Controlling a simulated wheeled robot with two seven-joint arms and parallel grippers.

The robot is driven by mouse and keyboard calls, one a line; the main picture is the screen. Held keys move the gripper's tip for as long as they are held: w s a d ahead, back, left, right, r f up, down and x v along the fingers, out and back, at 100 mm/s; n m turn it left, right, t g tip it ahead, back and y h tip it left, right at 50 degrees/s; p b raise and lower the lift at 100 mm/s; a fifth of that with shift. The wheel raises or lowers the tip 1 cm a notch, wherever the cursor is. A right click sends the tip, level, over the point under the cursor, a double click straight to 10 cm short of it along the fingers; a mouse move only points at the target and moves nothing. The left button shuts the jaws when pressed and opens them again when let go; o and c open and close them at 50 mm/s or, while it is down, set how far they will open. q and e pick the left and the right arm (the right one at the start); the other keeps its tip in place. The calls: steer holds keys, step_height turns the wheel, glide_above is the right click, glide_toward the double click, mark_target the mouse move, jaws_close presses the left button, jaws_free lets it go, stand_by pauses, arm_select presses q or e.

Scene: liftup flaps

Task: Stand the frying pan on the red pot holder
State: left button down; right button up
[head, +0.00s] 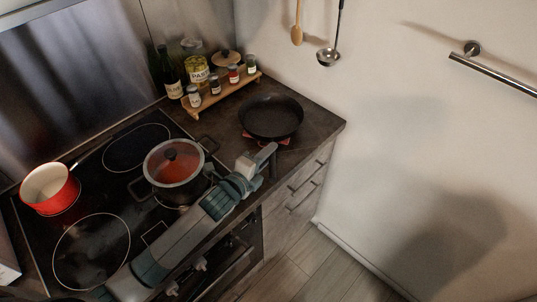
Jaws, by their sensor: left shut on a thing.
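The black frying pan (271,117) is at the right end of the dark counter, roughly level, with its open side up. The red pot holder (254,138) shows only as a thin strip under the pan's front edge; the pan hides the rest. I cannot tell whether the pan rests on it or is just above it. My left gripper (270,156) is at the front of the pan by the counter's front edge, shut on the pan's handle, which is mostly hidden by the fingers. My right gripper is out of view.
A lidded pot (173,168) with red contents stands on the black hob (92,252), close to my left arm. A red saucepan (50,189) is at the left. A wooden rack (222,93) with jars stands behind the pan. The wall is close on the right.

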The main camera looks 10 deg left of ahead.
arm_select(q)
steer(key=shift+r, duration=0.1)
steer(key=c, duration=2.1)
jaws_free()
steer(key=shift+f, duration=0.25)
steer(key=o, duration=0.4)
steer(key=shift+r, duration=0.1)
steer(key=b+v, duration=0.2)
steer(key=v, duration=0.9)
steer(key=shift+s+b, duration=0.15)
steer(key=shift+b, duration=0.2)
steer(key=shift+s+a+r, duration=0.15)
steer(key=shift+s+r, duration=0.05)
steer(key=shift+s, duration=0.1)
